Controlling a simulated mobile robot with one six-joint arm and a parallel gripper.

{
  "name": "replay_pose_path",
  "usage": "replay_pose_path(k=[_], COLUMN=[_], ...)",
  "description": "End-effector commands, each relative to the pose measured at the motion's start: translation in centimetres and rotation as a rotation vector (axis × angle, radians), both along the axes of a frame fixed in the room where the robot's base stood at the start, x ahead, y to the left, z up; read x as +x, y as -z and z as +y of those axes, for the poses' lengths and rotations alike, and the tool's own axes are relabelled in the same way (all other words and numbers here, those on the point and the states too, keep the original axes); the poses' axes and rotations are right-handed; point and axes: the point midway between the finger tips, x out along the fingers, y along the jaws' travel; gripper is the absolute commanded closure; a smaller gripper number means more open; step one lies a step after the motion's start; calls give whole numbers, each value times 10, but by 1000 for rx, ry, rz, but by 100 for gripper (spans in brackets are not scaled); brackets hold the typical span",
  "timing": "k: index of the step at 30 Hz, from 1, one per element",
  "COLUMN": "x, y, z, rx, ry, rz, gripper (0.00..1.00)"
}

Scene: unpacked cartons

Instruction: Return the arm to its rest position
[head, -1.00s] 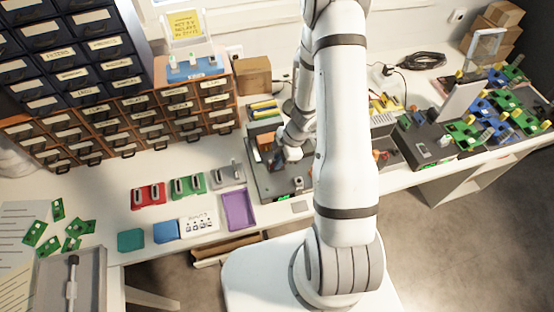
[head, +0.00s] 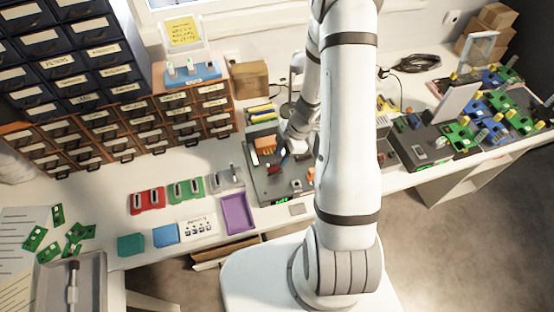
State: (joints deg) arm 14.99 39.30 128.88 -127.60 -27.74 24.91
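My white arm rises from its base at the bottom centre and bends over the bench at the top of the head view. Its wrist end hangs down behind the upper arm, over a dark grey device (head: 272,188) on the bench. My gripper (head: 282,152) is at that end, close above the device. Its fingers are small and dark against the device, so I cannot tell whether they are open or shut. I cannot make out anything held. The upper arm hides part of the device's right side.
Drawer cabinets (head: 100,130) stand at the back left. Red (head: 147,201) and green (head: 187,189) holders, a purple tray (head: 237,214) and green boards (head: 75,232) lie on the bench. Another grey device (head: 425,143) and board racks (head: 490,115) stand at the right. Cartons (head: 250,78) stand at the back.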

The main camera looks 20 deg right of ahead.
Motion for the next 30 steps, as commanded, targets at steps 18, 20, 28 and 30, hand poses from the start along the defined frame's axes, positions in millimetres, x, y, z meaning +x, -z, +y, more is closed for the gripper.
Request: replay_pose_path(k=[18,20,28,30], x=[48,65,77,64], y=[-67,-89,-194,-216], z=[-21,-27,-65,-72], rx=[-102,-147,-312,-333], ry=[190,287,776,905], rz=[-201,-282,-518,-534], gripper=[66,66,66,66])
